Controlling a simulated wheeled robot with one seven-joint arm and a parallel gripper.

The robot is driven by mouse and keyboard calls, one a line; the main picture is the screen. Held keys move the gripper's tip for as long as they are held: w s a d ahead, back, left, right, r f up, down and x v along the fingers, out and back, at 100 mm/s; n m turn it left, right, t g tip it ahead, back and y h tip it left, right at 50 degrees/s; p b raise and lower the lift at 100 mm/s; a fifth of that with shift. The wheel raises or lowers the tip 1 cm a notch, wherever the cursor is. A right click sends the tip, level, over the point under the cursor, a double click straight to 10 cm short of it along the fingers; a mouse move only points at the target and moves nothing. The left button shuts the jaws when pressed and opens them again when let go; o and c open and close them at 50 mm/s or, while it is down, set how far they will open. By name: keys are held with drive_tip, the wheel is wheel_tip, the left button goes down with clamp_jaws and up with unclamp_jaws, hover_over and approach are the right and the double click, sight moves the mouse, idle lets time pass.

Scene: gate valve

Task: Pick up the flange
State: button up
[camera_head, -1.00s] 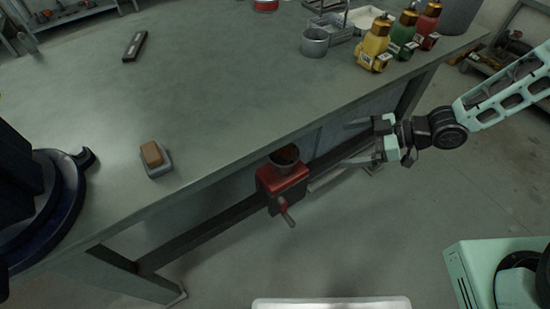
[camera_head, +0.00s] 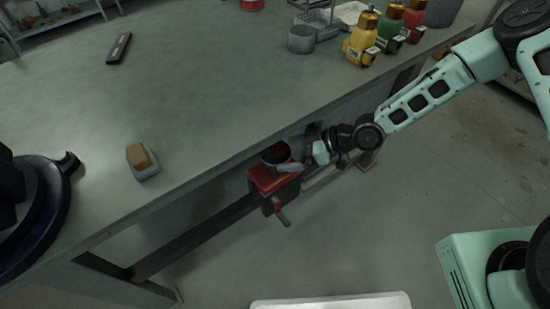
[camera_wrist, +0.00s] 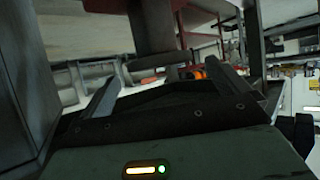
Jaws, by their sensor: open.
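Part of the round part is hidden by a finger.
The grey table (camera_head: 200,90) is mostly clear in the middle. A brown-topped block (camera_head: 142,162) and a large dark blue round body (camera_head: 35,205) are at left.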

drive_tip(key=shift+x, duration=1.15)
drive_tip(key=c, duration=1.3)
drive_tip(key=shift+r, duration=0.1)
drive_tip(key=c, duration=0.4)
